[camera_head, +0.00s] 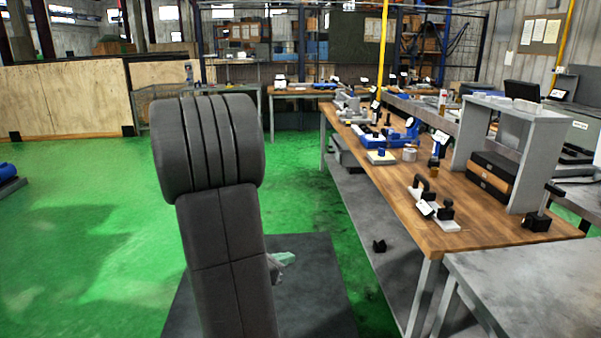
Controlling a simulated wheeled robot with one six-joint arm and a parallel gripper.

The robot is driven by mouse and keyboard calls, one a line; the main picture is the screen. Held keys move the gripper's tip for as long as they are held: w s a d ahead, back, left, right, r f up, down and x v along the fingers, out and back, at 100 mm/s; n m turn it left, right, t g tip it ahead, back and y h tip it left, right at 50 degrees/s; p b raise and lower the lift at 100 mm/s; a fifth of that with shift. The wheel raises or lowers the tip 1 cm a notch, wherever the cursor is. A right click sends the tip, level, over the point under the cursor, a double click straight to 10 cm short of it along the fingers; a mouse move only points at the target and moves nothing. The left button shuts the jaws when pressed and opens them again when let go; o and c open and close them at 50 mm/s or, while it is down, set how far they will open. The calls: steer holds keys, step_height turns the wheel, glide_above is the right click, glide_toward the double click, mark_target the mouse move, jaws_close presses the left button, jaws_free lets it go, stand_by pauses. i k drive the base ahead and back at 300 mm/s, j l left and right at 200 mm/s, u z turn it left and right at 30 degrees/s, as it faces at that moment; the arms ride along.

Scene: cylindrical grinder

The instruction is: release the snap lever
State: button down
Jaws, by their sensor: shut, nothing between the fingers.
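My dark grey arm fills the left middle of the head view and hides what is behind it. A small pale grey-green piece beside its lower right edge appears to be my gripper (284,259); it is shut and empty, well left of the workbench (440,238). I cannot tell for sure which part is the snap lever. A white fixture with black upright handles (433,208) stands near the bench's front edge. A black base with an upright lever (538,217) stands at the bench's right front corner. Both are small in view, and nothing touches them.
A grey shelf (545,145) with dark boxes (494,176) stands on the bench. Blue and white devices (385,157) sit farther back. A grey table (540,285) is at lower right. Green floor is open at left.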

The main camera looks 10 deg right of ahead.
mark_target(383, 130)
steer(key=i+z, duration=0.1)
steer(key=i, duration=1.55)
steer(key=i+z, duration=0.15)
steer(key=i, duration=0.4)
steer(key=i+z, duration=0.15)
steer(key=i, duration=0.4)
steer(key=i+j+z, duration=0.2)
steer(key=i, duration=0.35)
steer(key=i+z, duration=0.4)
steer(key=i+j+z, duration=0.15)
steer(key=i+z, duration=0.2)
steer(key=i, duration=0.2)
